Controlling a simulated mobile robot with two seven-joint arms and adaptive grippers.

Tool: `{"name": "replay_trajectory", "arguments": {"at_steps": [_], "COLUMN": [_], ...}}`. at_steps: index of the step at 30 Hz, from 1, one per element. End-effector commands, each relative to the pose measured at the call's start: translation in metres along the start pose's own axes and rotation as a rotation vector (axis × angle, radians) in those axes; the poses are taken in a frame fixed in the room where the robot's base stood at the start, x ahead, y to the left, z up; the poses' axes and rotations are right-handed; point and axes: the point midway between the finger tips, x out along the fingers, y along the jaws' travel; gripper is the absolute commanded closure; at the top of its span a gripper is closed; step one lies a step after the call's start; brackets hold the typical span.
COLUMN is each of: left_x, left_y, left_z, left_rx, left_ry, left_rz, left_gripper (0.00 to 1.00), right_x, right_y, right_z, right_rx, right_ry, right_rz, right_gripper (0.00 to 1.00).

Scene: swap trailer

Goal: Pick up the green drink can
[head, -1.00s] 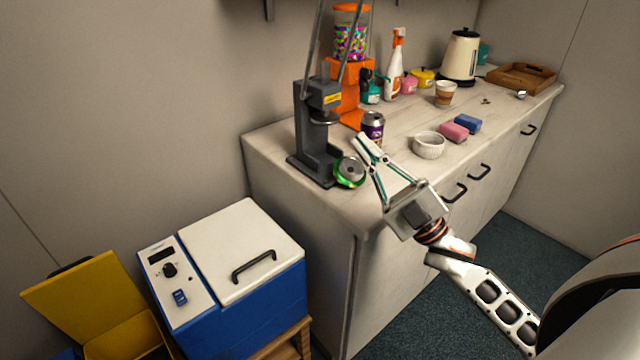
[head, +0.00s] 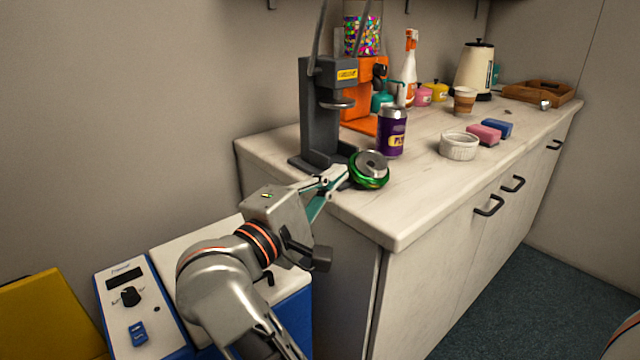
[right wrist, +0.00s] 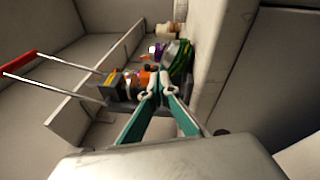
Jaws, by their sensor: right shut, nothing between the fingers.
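The green drink can (head: 368,171), with a silver top, sits on the counter at the foot of the grey can press. In the right wrist view the shut fingers (right wrist: 158,86) point towards the press, with the green can (right wrist: 179,60) just right of the tips. My left gripper is not in view.
The grey press (head: 322,115) stands behind the can on the counter (head: 400,215). A purple can (head: 391,132) stands behind it, with a white bowl (head: 459,147) and sponges (head: 484,134) to the right.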

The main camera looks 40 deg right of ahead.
Motion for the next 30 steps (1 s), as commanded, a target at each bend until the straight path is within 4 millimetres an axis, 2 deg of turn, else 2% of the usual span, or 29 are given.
{"name": "replay_trajectory", "arguments": {"at_steps": [1,3,8,21,25,30], "left_x": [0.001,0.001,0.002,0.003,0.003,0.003], "left_y": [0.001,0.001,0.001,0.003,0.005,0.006], "left_z": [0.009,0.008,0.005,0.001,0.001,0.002], "left_rx": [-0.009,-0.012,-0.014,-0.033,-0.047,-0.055], "left_ry": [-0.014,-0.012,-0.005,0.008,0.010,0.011], "left_rz": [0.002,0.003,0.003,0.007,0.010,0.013], "left_gripper": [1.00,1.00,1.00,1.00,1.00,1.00], "right_x": [-0.008,-0.015,-0.014,0.056,0.071,0.079], "right_y": [-0.012,-0.014,-0.012,-0.019,-0.020,-0.021], "right_z": [-0.016,-0.026,-0.032,-0.037,-0.039,-0.040], "right_rx": [0.074,0.159,0.224,0.218,0.218,0.218], "right_ry": [0.038,0.068,0.087,0.082,0.083,0.084], "right_rz": [-0.046,-0.086,-0.113,-0.108,-0.108,-0.109], "right_gripper": [1.00,1.00,1.00,1.00,1.00,1.00]}}
